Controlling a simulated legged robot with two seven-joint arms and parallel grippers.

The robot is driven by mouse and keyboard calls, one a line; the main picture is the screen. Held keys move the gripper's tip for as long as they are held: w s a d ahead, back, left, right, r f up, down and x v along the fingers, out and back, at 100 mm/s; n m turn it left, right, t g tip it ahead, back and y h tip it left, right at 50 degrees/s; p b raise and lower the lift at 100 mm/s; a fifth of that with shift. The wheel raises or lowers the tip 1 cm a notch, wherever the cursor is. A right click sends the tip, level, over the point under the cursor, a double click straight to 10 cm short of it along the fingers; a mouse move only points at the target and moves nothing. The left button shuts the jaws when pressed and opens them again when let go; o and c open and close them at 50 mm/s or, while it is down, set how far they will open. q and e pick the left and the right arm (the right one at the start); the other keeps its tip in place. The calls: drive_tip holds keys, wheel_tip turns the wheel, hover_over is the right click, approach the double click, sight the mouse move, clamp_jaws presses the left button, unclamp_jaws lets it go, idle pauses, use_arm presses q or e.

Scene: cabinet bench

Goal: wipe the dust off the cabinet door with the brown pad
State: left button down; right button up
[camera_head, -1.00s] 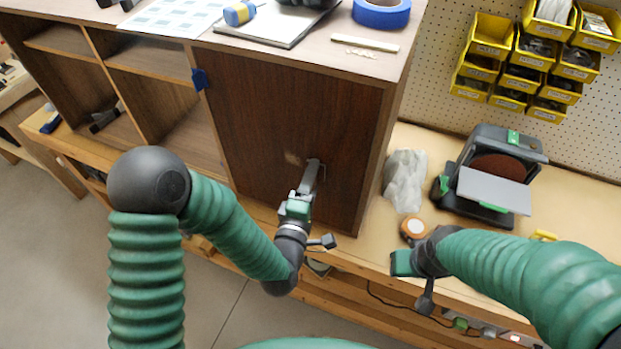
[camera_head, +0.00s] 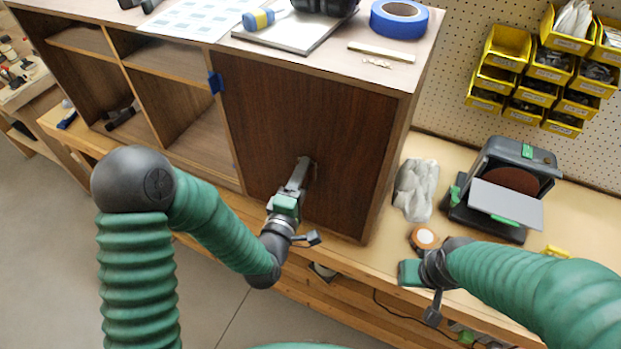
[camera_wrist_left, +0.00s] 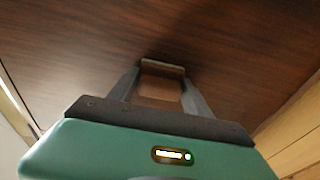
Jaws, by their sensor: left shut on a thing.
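The dark brown cabinet door (camera_head: 300,115) stands at the middle of the head view and fills the upper part of the left wrist view (camera_wrist_left: 215,50). My left gripper (camera_head: 306,163) is shut on the brown pad (camera_wrist_left: 160,86), which shows between the two fingers in the wrist view. The pad is at the door's face and looks in contact with it. In the head view the fingers mostly hide the pad. I see no pale dust on the visible part of the door; the patch behind the gripper is hidden. My right gripper (camera_head: 410,273) is at the bench's front edge, its fingers unclear.
Open shelves (camera_head: 165,95) lie left of the door. Blue tape (camera_head: 399,18), a screwdriver and a flat panel lie on the cabinet top. A crumpled pale cloth (camera_head: 415,190), a tape roll (camera_head: 424,237) and a sander (camera_head: 505,190) are on the bench at right.

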use_arm(q)
drive_tip(key=shift+w+a, duration=0.55)
drive_tip(key=shift+a, duration=1.05)
drive_tip(key=shift+w+a, duration=0.6)
drive_tip(key=shift+a, duration=0.95)
drive_tip(key=shift+w+a, duration=0.55)
drive_tip(key=shift+a, duration=1.05)
drive_tip(key=p, duration=0.3)
approach(272, 155)
drive_tip(key=a, duration=0.1)
drive_tip(key=shift+s+a, duration=0.15)
drive_tip(key=shift+s, duration=0.4)
